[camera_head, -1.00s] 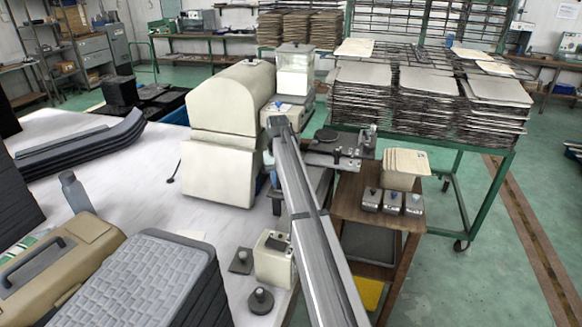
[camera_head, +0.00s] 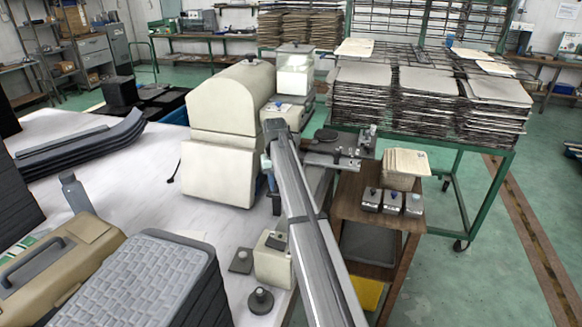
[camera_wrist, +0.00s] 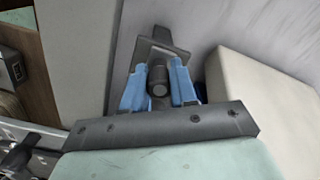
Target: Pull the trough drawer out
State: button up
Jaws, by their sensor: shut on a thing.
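My gripper (camera_wrist: 158,88) shows in the wrist view with its two blue fingers on either side of a dark round knob (camera_wrist: 158,74). The fingers are closed on this knob. A dark grey plate (camera_wrist: 160,48) lies behind the knob. In the head view, my gripper (camera_head: 266,164) is at the right side of the cream machine with the rounded top (camera_head: 222,110), and the arm covers much of that side. The trough drawer's body cannot be clearly made out in either view, and how far it is out cannot be told.
A small cream box (camera_head: 272,266) and a dark knobbed disc (camera_head: 261,300) stand near the table's right edge. A brown cart (camera_head: 388,210) with grey blocks stands to the right.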

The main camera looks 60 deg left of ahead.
jog(key=shift+s+d, duration=1.25)
jog(key=shift+s, duration=0.05)
jog(key=o, duration=0.7)
jog(key=shift+r, duration=0.1)
notch_tip(320, 180, up, 7)
jog(key=shift+f, duration=0.1)
jog(key=shift+w, duration=0.1)
dwell(0.5)
